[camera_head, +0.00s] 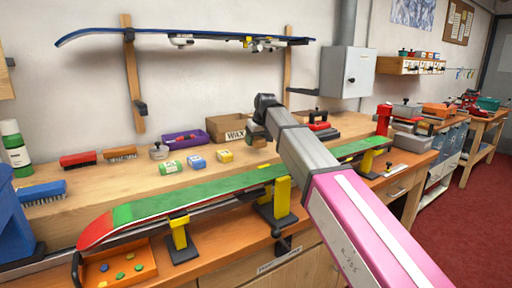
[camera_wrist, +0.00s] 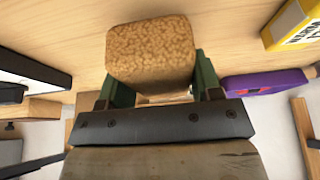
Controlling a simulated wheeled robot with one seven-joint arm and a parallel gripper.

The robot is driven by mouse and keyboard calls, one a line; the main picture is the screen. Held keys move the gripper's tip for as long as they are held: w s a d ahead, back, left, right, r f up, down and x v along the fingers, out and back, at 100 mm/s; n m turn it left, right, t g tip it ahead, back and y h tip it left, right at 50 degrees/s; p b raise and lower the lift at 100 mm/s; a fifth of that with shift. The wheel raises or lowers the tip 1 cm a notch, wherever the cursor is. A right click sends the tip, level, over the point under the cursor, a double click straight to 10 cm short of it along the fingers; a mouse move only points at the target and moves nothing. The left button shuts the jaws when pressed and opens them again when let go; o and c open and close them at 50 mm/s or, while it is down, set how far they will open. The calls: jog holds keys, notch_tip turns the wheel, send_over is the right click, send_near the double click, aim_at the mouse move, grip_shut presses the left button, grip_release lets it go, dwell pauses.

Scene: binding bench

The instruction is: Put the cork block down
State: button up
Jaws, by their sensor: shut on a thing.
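The cork block (camera_wrist: 150,52) is a speckled tan block with rounded edges, in the upper middle of the wrist view. My gripper (camera_wrist: 155,84) has its dark green fingers on either side of the block and is shut on it. Bare pale wood of the workbench (camera_wrist: 225,40) shows around the block; I cannot tell whether the block touches it. I cannot make out the block clearly there.
A purple tray (camera_head: 185,138) and a WAX box (camera_head: 229,127) stand at the back of the bench. Small coloured blocks and brushes lie left of my arm. A green and red ski (camera_head: 190,197) is clamped along the front edge. Bare wood lies between the brushes and ski.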

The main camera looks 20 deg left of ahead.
aim_at(256, 146)
jog(key=shift+f, duration=1.45)
jog(key=shift+s+f, duration=0.1)
jog(key=shift+f, duration=0.15)
jog(key=o, duration=0.8)
jog(key=shift+f, duration=0.1)
jog(key=shift+o, duration=0.5)
jog(key=shift+r, duration=0.25)
jog(key=v, duration=1.2)
jog(key=shift+r, duration=0.1)
